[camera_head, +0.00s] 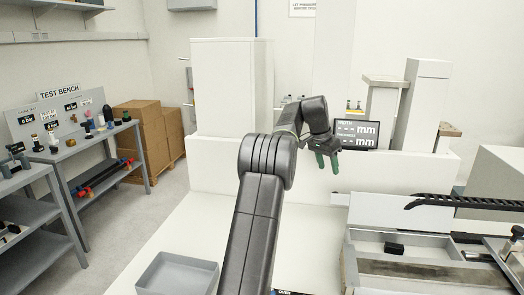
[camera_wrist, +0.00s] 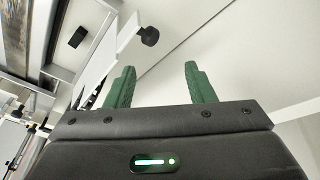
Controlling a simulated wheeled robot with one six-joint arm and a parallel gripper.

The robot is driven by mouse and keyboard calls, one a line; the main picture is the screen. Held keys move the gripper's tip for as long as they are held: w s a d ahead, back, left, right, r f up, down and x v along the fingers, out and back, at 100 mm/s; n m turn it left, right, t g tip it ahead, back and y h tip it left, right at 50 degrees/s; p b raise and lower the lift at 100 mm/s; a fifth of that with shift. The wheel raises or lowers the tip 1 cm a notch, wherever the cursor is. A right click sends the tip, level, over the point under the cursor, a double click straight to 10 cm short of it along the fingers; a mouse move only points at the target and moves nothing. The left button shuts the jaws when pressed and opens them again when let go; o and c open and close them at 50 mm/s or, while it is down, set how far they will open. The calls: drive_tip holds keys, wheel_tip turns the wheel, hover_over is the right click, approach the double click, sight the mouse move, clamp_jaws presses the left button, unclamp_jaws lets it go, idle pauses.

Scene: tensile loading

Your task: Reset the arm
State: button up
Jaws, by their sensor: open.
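My arm reaches up and forward over the white table. My gripper (camera_head: 328,163) has green fingers that point downward, in front of the white block at the back. In the wrist view my gripper (camera_wrist: 160,85) shows two green fingers set well apart, with nothing between them. A pale surface lies beyond the fingertips.
A display reading mm (camera_head: 358,134) stands behind and right of my gripper. A machine bed (camera_head: 425,285) with a black cable chain (camera_head: 465,202) fills the right. A grey tray (camera_head: 178,275) lies at front left. Shelves labelled TEST BENCH and cardboard boxes (camera_head: 148,140) stand farther left.

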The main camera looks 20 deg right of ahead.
drive_tip(key=p+x, duration=0.1)
drive_tip(key=x, duration=0.8)
drive_tip(key=shift+f, duration=0.2)
drive_tip(key=shift+d, duration=0.1)
drive_tip(key=b+v, duration=0.1)
drive_tip(key=v, duration=0.9)
drive_tip(key=p+x, duration=0.1)
drive_tip(key=x, duration=1.2)
drive_tip(key=shift+s+t, duration=0.2)
drive_tip(key=shift+t, duration=0.1)
